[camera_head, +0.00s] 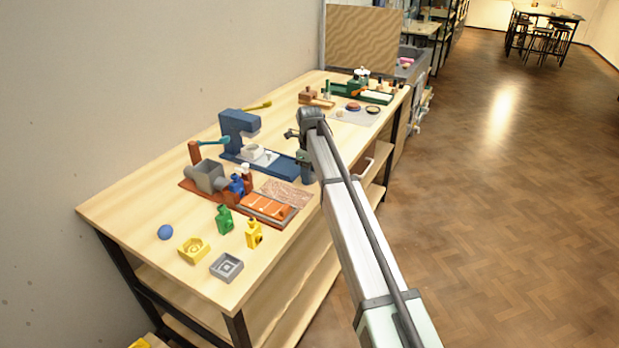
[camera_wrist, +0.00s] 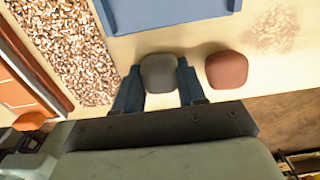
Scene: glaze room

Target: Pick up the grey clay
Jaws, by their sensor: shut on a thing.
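In the wrist view the grey clay (camera_wrist: 158,72), a rounded dark grey lump, sits between the two blue fingers of my gripper (camera_wrist: 158,82). The fingers are shut on it, one on each side. Whether the clay touches the table or hangs just above it I cannot tell. In the head view my gripper (camera_head: 306,172) is at the right edge of the workbench, beside the blue press; the grey clay is hidden there behind my arm.
A reddish-brown clay lump (camera_wrist: 226,69) lies just right of the grey one. The blue press base (camera_wrist: 165,12) is ahead, a speckled mat (camera_wrist: 65,50) to the left. In the head view, several toy bottles and moulds, including a yellow mould (camera_head: 193,250), stand at the near end.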

